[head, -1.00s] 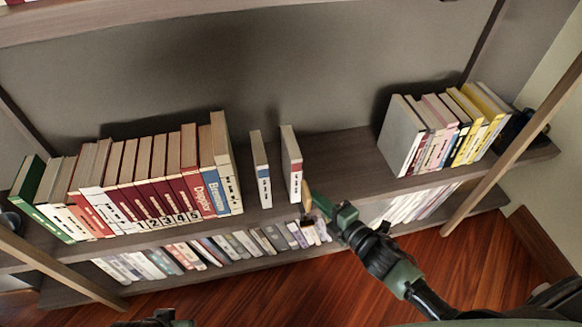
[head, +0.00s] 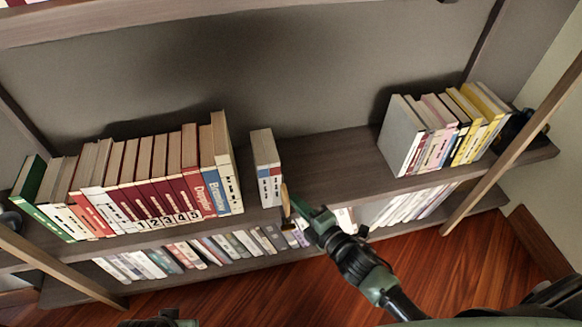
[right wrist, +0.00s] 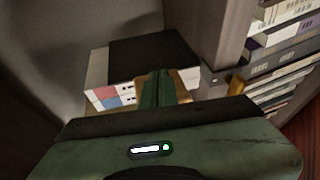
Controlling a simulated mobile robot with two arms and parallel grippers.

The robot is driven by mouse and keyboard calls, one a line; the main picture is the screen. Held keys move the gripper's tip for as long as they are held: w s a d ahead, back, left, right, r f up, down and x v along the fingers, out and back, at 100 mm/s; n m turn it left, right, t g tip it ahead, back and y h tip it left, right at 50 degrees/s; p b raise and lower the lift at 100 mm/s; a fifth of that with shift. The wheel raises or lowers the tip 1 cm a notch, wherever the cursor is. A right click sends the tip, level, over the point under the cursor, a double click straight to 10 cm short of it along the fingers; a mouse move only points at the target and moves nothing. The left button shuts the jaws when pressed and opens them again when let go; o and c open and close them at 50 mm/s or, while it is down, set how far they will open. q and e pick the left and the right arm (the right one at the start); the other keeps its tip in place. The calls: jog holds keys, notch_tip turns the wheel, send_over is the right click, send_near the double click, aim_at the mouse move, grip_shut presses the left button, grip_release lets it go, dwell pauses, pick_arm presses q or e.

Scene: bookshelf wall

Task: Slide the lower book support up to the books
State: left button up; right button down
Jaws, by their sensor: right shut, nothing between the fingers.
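A brass-coloured piece (head: 286,207), seemingly the book support, stands at the shelf's front edge against the right side of two white books (head: 267,170) with blue and red labels. In the right wrist view brass shows beside my fingers (right wrist: 186,81) and at the shelf edge (right wrist: 237,86). The books (right wrist: 115,95) stand upright together there; a dark flat face covers their near side. My right gripper (head: 299,208) is shut and empty, its green fingertips at the brass piece on its right. A dark part, perhaps of my left gripper (head: 155,322), shows at the bottom edge.
A long row of books (head: 140,185) stands left of the pair, across a small gap. Another group (head: 440,130) stands far right. The shelf (head: 330,165) between is bare. A lower shelf holds more books (head: 190,250). A slanted post (head: 515,150) stands right.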

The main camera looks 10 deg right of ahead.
aim_at(288, 210)
pick_arm(q)
jog(key=shift+s, duration=0.1)
pick_arm(e)
jog(key=shift+a, duration=0.1)
